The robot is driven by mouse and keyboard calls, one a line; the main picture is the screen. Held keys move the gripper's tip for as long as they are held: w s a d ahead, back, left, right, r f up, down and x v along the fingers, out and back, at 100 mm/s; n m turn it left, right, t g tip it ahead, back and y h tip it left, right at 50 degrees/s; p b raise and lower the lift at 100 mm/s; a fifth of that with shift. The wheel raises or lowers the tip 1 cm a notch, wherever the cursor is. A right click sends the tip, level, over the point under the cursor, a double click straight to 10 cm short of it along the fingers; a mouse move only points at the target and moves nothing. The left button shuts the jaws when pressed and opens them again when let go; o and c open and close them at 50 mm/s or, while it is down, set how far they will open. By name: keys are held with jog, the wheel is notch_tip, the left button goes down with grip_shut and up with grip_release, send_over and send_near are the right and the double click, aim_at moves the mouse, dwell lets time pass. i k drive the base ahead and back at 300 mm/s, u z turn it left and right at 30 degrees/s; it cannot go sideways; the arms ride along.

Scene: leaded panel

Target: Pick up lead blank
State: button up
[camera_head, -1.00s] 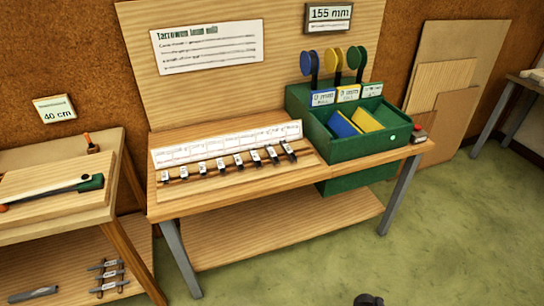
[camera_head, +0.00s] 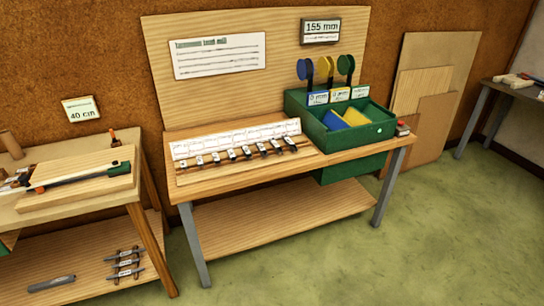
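No piece in view can be told for certain as the lead blank. A row of small dark pieces with white tags (camera_head: 247,152) lies on a wooden board on the middle bench, in front of a long white label strip (camera_head: 235,139). A few dark bars with white tags (camera_head: 125,263) lie on the low shelf of the left bench, beside a grey rod-like tool (camera_head: 50,283). My gripper is not in view.
A green box (camera_head: 349,140) with blue and yellow compartments stands on the middle bench (camera_head: 265,170). The left bench (camera_head: 75,202) holds a wooden board (camera_head: 85,172) and tools. Boards (camera_head: 425,92) lean on the wall. The green floor (camera_head: 350,260) in front is clear.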

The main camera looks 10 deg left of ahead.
aim_at(275, 145)
jog(key=z, duration=0.45)
jog(key=k, duration=0.35)
jog(key=u, duration=2.15)
jog(key=i, duration=1.2)
